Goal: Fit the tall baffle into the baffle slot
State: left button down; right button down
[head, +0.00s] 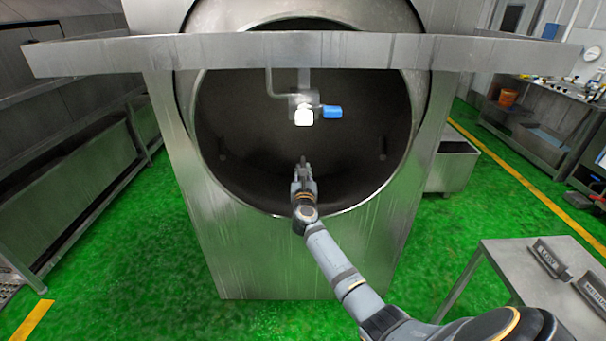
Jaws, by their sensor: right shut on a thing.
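My right gripper (303,176) is inside the mouth of the large steel drum (250,110), low and near the middle of the opening. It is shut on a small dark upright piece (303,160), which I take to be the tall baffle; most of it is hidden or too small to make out. I cannot make out the baffle slot against the dark drum interior. Small dark marks show on the drum wall at left (222,155) and right (382,156). My left gripper is not in view.
A steel bar (300,48) crosses the drum front. A pipe fitting with a blue handle (332,112) hangs inside above my gripper. A steel table (500,262) at lower right bears two dark labelled pieces (550,258). Green floor is clear at left.

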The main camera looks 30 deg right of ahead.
jog(key=shift+w+d, duration=0.1)
jog(key=c, duration=1.2)
grip_release()
jog(key=shift+r, duration=0.1)
jog(key=shift+f, duration=0.2)
jog(key=v, duration=1.2)
jog(key=shift+r, duration=0.15)
